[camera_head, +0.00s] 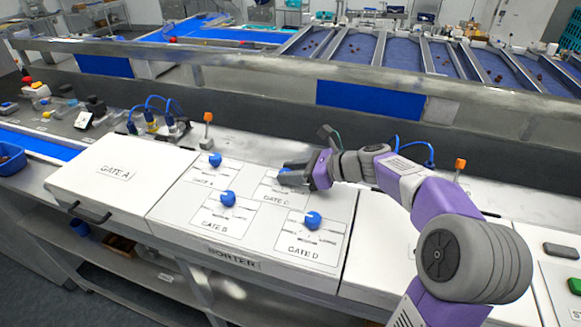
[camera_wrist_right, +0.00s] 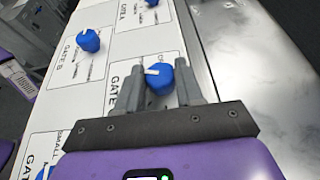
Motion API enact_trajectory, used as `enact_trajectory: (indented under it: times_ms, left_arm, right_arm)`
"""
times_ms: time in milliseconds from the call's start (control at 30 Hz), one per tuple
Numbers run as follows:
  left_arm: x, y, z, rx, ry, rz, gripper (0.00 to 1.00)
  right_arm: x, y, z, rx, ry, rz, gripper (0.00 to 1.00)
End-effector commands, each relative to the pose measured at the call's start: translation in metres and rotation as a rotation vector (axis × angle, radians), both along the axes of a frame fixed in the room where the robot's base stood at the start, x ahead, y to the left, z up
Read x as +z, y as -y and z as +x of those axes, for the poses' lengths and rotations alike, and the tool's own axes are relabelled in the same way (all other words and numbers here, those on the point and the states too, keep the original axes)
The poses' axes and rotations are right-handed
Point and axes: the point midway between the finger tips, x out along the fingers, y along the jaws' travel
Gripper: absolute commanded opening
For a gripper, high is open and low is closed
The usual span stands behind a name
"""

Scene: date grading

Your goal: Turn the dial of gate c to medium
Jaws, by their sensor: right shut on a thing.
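The blue dial of gate C sits on the white sorter panel (camera_head: 335,262), at its far right, mostly hidden by my right gripper (camera_head: 288,174) in the head view. In the wrist view the gate C dial (camera_wrist_right: 161,79) shows between the two grey fingers of my right gripper (camera_wrist_right: 159,84), which is shut on it. A white pointer mark on the dial faces the left of the wrist view. The setting words around this dial are mostly hidden or too small to read. My left gripper is not in view.
The blue dials of gate A (camera_head: 215,159), gate B (camera_head: 228,198) and gate D (camera_head: 312,220) stand close by on the same panel. An orange-topped post (camera_head: 208,118) rises behind it. A metal rail (camera_head: 270,70) runs farther back.

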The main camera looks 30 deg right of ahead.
Motion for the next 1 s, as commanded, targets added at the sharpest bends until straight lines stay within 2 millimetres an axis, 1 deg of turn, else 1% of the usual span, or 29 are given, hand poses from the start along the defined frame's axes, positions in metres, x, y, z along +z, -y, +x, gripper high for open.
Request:
enact_trajectory:
  times_ms: [33,100,400,633,1000]
  left_arm:
    - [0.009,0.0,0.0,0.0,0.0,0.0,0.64]
    - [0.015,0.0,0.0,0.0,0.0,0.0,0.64]
    - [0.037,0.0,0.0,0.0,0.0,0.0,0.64]
    - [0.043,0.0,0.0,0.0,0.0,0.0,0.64]
    - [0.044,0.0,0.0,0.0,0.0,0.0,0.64]
  right_arm:
    - [0.002,0.002,0.001,0.035,-0.004,-0.003,0.06]
    - [0.002,0.003,0.002,0.089,-0.005,-0.002,0.06]
    - [0.001,0.003,0.003,0.26,-0.004,0.0,0.06]
    - [0.0,0.003,0.003,0.316,-0.002,-0.001,0.06]
    - [-0.001,0.003,0.004,0.33,-0.001,-0.001,0.06]
